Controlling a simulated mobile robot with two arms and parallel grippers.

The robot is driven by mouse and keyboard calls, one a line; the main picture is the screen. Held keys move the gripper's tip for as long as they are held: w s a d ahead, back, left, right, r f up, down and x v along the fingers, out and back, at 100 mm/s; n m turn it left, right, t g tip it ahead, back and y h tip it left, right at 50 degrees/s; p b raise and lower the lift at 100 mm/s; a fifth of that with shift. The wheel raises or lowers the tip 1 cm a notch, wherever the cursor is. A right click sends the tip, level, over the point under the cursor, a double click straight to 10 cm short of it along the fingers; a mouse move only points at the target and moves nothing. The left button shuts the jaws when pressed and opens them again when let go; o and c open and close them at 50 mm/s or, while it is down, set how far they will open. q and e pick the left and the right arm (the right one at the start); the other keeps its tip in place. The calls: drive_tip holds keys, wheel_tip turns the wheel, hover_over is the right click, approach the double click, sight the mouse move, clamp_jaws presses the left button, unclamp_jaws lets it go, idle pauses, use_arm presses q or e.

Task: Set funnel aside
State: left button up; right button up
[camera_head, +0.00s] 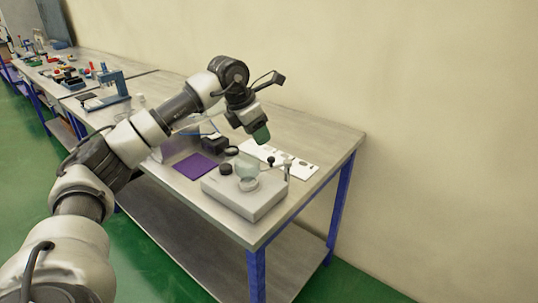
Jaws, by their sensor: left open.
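A pale translucent, greenish cup-shaped piece, which looks like the funnel (246,164), sits at the grey box-shaped fixture (240,198) near the front right of the table. A clear round ring or jar (248,184) shows just below it on the fixture top. My left gripper (261,134) hangs above and slightly right of the funnel, apart from it, pointing down. A dark green part shows at its tip; the gap between the fingers is too small to make out. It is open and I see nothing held. My right gripper is out of view.
A purple mat (195,166) lies left of the fixture. A white plate with dark round spots (300,167) lies behind it. A dark round cap (226,168) and a small upright post (287,170) stand close by. The right end of the metal table (325,143) is clear.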

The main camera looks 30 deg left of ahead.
sight(270, 158)
use_arm(q)
drive_tip(key=p+x, duration=0.1)
drive_tip(key=x, duration=0.8)
clamp_jaws()
